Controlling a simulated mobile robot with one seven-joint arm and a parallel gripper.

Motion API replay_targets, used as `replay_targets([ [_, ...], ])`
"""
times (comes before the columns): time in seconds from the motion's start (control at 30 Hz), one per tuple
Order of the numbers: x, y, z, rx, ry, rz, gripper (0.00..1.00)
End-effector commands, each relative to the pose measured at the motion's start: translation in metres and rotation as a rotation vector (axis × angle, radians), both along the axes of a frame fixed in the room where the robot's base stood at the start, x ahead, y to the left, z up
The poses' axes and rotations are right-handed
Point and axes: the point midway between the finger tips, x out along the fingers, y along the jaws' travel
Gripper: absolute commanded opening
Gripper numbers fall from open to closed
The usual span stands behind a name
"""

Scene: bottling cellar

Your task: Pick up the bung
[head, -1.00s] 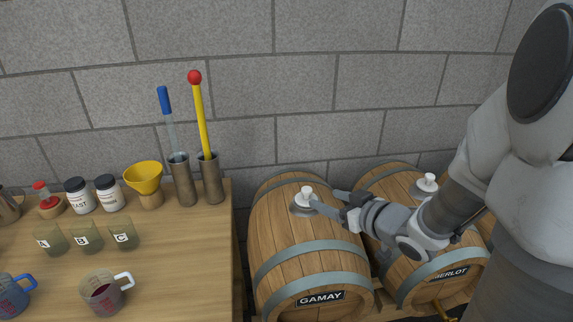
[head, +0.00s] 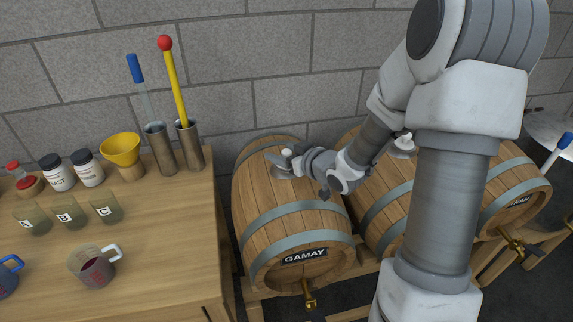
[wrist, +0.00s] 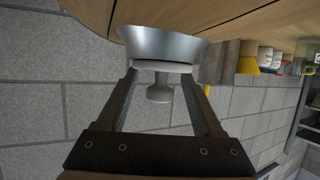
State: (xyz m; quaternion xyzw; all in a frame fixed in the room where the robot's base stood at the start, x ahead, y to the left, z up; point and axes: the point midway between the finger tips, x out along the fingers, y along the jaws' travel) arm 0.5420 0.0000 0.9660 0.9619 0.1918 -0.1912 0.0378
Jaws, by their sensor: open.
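The white bung (head: 286,153) stands in a grey metal collar (head: 282,172) on top of the barrel labelled GAMAY (head: 293,220). My gripper (head: 289,160) reaches in from the right at the bung and partly hides it. In the wrist view the bung (wrist: 159,94) is a pale disc with a narrower knob, set against the metal collar (wrist: 160,42). The open fingers of my gripper (wrist: 160,80) lie on either side of the bung, with a visible gap at each side of the knob.
A second barrel with its own white bung (head: 404,141) stands right of GAMAY, partly behind my arm. On the left, a wooden table (head: 150,245) holds beakers, jars, a yellow funnel (head: 120,149) and tall metal cylinders (head: 160,148). A block wall rises behind.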

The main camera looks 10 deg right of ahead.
Motion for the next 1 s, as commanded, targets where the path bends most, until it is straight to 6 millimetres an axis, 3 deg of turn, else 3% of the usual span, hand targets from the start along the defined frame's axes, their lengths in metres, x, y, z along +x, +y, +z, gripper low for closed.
replay_targets([
  [0.13,0.0121,0.005,-0.0061,-0.001,0.001,0.0,0.68],
  [0.37,0.0132,0.0054,-0.006,-0.002,0.0,-0.001,0.68],
  [0.73,0.013,0.0052,-0.0059,-0.001,0.001,-0.001,0.04],
  [0.77,0.013,0.0052,-0.006,-0.001,0.001,-0.001,0.0],
  [1.0,0.013,0.0051,-0.0058,-0.001,-0.001,-0.001,0.0],
])
